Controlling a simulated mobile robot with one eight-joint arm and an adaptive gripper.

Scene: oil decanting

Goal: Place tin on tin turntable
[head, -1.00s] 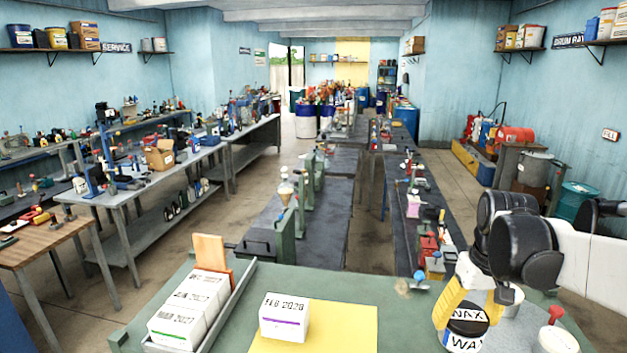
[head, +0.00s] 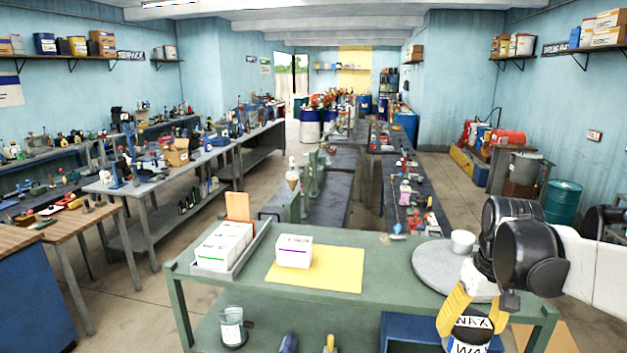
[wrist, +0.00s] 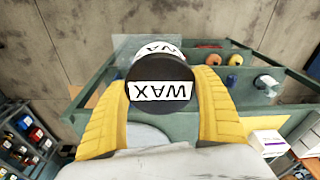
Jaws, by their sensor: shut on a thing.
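The tin is a round can with a black lid and white WAX labels; it shows in the head view (head: 468,341) at the lower right and in the wrist view (wrist: 160,74). My gripper (head: 462,312) has yellow fingers, shut around the tin from both sides; they also flank it in the wrist view (wrist: 163,95). The tin is held in front of the green table's near edge, apart from the turntable. The turntable (head: 435,268) is a grey round disc on the table's right end, partly hidden by my gripper. A white cup (head: 463,241) stands at its far side.
The green table (head: 330,283) bears a yellow mat (head: 343,268) with a white box (head: 294,251) on it. A grey tray (head: 240,262) of white boxes stands at left. A glass jar (head: 232,327) is on the lower shelf. The tabletop between mat and turntable is clear.

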